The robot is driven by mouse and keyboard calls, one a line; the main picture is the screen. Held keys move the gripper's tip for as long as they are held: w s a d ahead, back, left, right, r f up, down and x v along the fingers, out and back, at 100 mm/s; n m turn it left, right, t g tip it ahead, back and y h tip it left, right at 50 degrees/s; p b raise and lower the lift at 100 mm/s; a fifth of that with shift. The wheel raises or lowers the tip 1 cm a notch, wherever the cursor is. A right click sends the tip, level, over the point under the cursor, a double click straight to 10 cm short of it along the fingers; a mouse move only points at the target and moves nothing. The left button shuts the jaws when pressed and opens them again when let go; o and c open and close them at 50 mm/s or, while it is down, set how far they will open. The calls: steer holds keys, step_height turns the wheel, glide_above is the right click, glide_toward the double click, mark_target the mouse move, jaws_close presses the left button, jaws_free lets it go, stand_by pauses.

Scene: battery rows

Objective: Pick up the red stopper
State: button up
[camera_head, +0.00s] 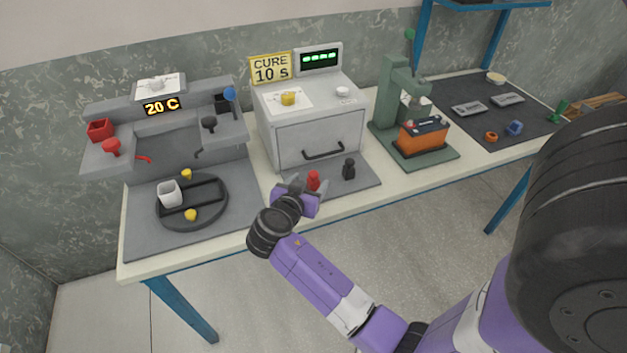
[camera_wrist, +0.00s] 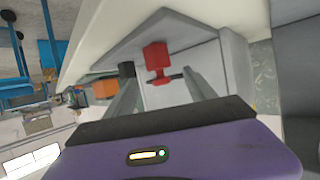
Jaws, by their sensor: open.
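The red stopper (camera_head: 313,181) stands on the grey mat (camera_head: 372,183) in front of the cure oven. In the wrist view the red stopper (camera_wrist: 156,60) shows just past the fingertips, near the middle. My gripper (camera_head: 303,187) reaches in low over the mat at the stopper's left. Its two fingers are apart, and in the wrist view my gripper (camera_wrist: 160,84) has the stopper's narrow part at about the gap between the fingertips. Whether a finger touches it I cannot tell.
A black stopper (camera_head: 349,168) stands close to the right of the red one. The oven (camera_head: 318,135) with its handle rises just behind. A round dark tray (camera_head: 222,214) with a white cup lies at left. A green press (camera_head: 392,100) stands at right.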

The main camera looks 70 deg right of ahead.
steer(key=shift+x, duration=0.9)
jaws_close()
steer(key=shift+r, duration=0.1)
